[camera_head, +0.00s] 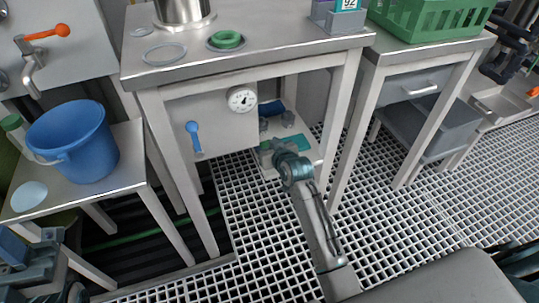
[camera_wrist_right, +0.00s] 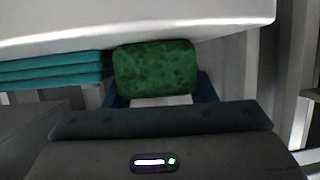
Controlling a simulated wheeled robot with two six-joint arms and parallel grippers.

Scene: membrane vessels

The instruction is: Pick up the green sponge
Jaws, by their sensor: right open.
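The green sponge (camera_wrist_right: 155,68) shows in the right wrist view, a rounded, mottled dark green block just ahead of my right gripper. My right gripper (camera_wrist_right: 158,98) is open, with a dark blue finger near each lower side of the sponge. I cannot tell whether the fingers touch it. In the head view my right gripper (camera_head: 274,147) reaches under the middle steel table to a low shelf. The sponge is not clear there. Part of my left gripper (camera_head: 35,262) shows at the lower left; its jaws are not clear.
A teal stack (camera_wrist_right: 55,70) lies left of the sponge in the wrist view. A pale tabletop edge (camera_wrist_right: 130,22) crosses above. The middle table (camera_head: 250,60) has legs around my right arm. A blue bucket (camera_head: 72,142) stands on a low table at left. Grid floor lies in front.

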